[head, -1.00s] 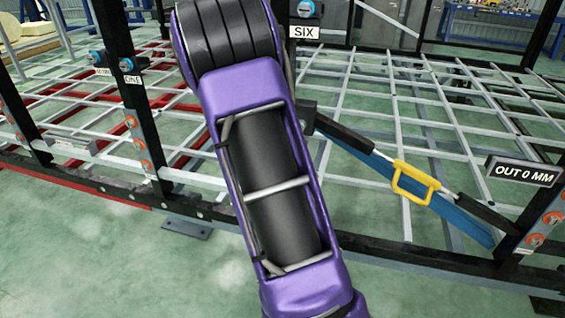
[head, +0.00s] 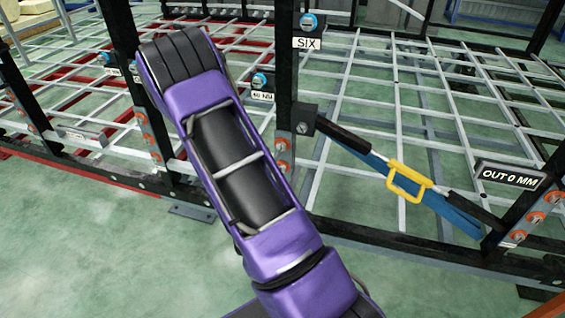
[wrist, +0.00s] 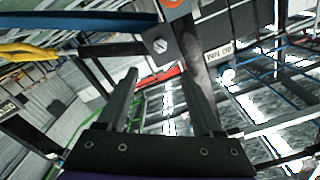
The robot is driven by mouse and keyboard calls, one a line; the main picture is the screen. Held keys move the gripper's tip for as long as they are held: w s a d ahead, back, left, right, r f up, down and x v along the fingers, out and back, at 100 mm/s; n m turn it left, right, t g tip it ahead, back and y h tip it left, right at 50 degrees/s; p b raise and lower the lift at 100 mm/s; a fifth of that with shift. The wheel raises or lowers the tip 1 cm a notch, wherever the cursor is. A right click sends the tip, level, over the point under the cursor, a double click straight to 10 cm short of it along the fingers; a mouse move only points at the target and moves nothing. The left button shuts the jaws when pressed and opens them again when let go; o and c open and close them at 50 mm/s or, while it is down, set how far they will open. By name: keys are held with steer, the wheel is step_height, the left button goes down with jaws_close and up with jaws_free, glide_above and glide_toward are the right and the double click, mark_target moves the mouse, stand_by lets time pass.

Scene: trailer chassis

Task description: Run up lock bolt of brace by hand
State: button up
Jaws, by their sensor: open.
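The brace runs from a black bracket (head: 303,118) on the post labelled SIX down to the right. It has a black and silver rod, a yellow handle (head: 408,181) and a blue bar (head: 452,216). In the wrist view a slotted silver bolt head (wrist: 160,45) sits on a dark bracket; I cannot tell for certain that it is the lock bolt. My gripper (wrist: 157,75) is open and empty, its fingers pointing towards that bracket. The bolt appears just beyond the fingertips, not between them. The head view does not show my gripper. The yellow handle (wrist: 28,50) is at left in the wrist view.
A sign (head: 510,175) reads OUT 0 MM beside the right post. Orange bolts (head: 283,144) line the plates on the posts. Grey lattice bars (head: 400,100) fill the frame behind.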

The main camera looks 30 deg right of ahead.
steer(key=shift+v, duration=1.3)
steer(key=shift+f, duration=0.1)
